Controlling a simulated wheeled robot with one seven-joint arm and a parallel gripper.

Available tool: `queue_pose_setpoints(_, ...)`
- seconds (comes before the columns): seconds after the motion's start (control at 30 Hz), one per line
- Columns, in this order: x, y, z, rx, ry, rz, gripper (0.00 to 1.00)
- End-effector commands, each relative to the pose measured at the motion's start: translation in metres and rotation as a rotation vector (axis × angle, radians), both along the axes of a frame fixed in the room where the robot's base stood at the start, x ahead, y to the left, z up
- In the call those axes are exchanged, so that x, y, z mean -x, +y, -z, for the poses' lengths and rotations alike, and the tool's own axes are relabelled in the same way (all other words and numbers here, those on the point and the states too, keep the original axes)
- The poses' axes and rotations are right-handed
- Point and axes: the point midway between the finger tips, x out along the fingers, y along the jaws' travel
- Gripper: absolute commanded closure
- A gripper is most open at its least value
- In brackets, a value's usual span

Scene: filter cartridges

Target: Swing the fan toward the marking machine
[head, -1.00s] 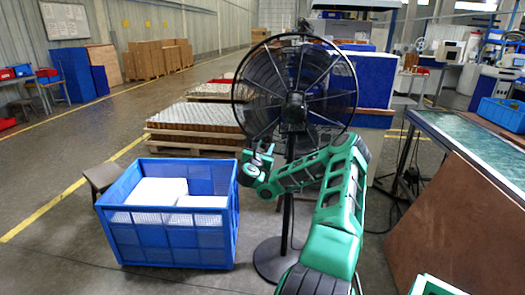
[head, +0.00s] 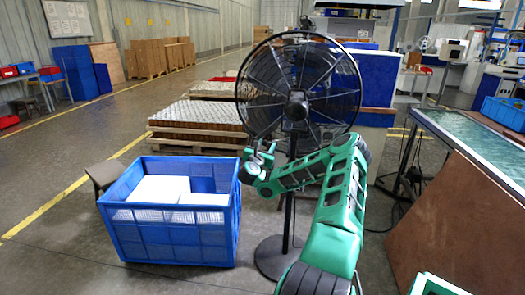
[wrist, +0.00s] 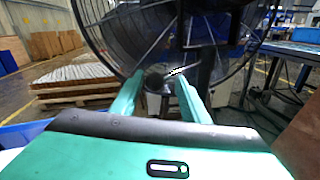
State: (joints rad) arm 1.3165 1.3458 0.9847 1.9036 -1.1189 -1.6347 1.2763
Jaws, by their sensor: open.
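The black pedestal fan (head: 297,104) stands upright in the middle of the head view, on a pole with a round base (head: 280,258). Its caged head also fills the top of the wrist view (wrist: 120,30). My gripper (head: 262,150) is at the lower left of the fan's cage. In the wrist view my gripper (wrist: 157,85) has its two green fingers apart, with the cage's lower part beyond them. I see no clear grip on the fan, and cannot tell whether the fingers touch it. I cannot tell which machine is the marking machine.
A blue crate (head: 175,240) with white blocks stands left of the fan, close to my arm. Pallets of cartridges (head: 200,118) lie behind it. A green-topped table (head: 465,140) and a brown board (head: 460,230) are at right.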

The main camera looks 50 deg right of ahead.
Motion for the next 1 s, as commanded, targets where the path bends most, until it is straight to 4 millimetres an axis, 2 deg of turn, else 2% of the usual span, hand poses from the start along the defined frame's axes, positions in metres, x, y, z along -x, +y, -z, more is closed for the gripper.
queue_pose_setpoints(0.33,0.011,0.025,-0.003,0.006,0.002,-0.002,0.59)
queue_pose_setpoints(0.8,0.038,0.083,0.000,0.002,0.002,-0.004,0.59)
queue_pose_setpoints(1.0,0.045,0.094,0.000,0.001,0.001,-0.002,0.59)
